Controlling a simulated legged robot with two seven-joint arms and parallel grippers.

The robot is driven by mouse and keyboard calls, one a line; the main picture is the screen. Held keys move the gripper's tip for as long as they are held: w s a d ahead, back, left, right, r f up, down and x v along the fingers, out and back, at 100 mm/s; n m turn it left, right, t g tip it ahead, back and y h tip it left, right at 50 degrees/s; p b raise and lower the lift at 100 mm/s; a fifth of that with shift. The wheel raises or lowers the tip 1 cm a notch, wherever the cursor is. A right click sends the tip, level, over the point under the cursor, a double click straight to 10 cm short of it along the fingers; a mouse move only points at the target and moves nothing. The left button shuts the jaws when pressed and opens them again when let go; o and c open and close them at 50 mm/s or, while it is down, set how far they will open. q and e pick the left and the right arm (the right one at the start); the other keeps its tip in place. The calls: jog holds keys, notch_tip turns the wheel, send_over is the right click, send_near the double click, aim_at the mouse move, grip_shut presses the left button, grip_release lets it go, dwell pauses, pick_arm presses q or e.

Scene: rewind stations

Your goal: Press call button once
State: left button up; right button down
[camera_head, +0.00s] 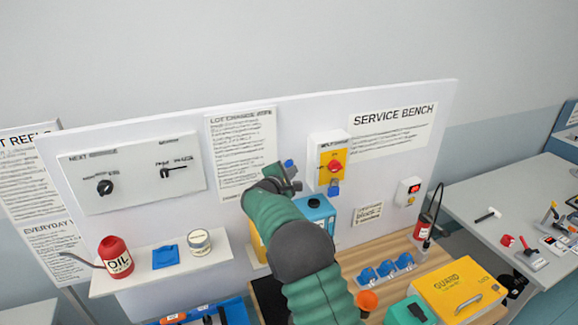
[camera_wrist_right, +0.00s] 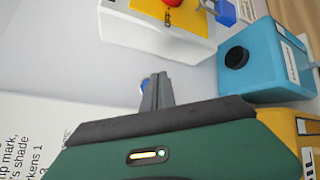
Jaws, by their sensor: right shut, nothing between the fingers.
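A small blue round button (camera_head: 289,163), which looks like the call button, shows on the white board just beyond my right gripper (camera_head: 290,181). In the right wrist view part of the blue button (camera_wrist_right: 146,84) shows beside the shut grey fingers (camera_wrist_right: 157,90), which hide the rest of it. The right gripper is shut and empty, with its tips close to the board. I cannot tell whether the tips touch the button. My left gripper is not in view.
A yellow switch box with a red knob (camera_head: 334,165) and a blue padlock (camera_head: 334,187) is right of the gripper. A blue container (camera_head: 318,213) stands below. The shelf at left holds a red oil can (camera_head: 115,257). A yellow guard case (camera_head: 458,289) lies on the bench.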

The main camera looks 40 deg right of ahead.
jog(key=shift+w, duration=0.1)
dwell(0.3)
jog(key=shift+w+r, duration=0.1)
jog(key=shift+w, duration=0.15)
jog(key=shift+w+d, duration=0.15)
jog(key=shift+w, duration=0.2)
dwell(0.7)
jog(key=shift+s+a+b, duration=0.2)
jog(key=shift+s+b, duration=0.55)
jog(key=shift+b, duration=0.3)
